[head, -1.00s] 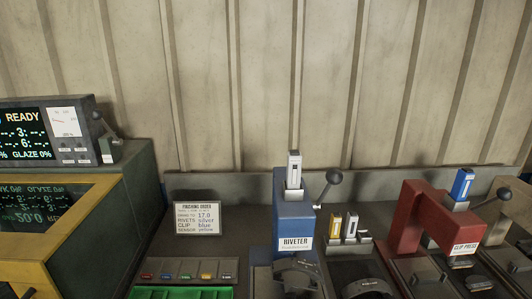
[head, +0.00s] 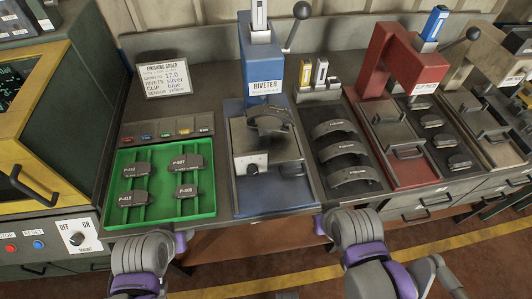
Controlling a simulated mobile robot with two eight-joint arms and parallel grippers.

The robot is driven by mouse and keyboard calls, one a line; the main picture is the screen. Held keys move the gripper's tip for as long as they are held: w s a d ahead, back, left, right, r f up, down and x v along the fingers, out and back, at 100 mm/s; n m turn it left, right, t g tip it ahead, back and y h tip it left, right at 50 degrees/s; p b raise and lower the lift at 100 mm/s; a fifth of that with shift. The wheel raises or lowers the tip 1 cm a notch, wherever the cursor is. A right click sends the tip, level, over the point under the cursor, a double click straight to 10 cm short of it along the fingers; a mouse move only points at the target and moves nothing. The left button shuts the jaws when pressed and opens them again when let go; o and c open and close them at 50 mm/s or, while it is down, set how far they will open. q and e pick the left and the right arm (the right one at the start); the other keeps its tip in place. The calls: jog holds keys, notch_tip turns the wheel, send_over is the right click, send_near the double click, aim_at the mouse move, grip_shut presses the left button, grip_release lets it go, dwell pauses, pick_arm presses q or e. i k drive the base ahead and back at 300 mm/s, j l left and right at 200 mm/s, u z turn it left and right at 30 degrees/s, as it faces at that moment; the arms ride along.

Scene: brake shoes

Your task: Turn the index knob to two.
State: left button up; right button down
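The blue riveter (head: 264,65) stands on the bench in the middle of the head view. A shoe-shaped dark part (head: 268,119) sits in its fixture (head: 266,150). A small dark round knob (head: 252,170) is on the fixture's front; no numbers on it can be read, so I cannot tell its setting or whether it is the index knob. Another knob (head: 76,239), marked OFF and ON, is on the panel at the lower left. Parts of both my arms show along the bottom edge, away from both knobs. I see no fingertips of either gripper.
A green tray (head: 111,207) with several labelled pads lies left of the riveter. Curved shoes (head: 340,149) lie in a rack to its right. The red clip press (head: 385,60) stands farther right.

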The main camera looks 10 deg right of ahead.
aim_at(252, 171)
jog(key=k+j+u, duration=0.25)
jog(key=j, duration=0.2)
jog(key=k+j+u, duration=0.25)
jog(key=k+j, duration=0.1)
jog(key=j, duration=0.1)
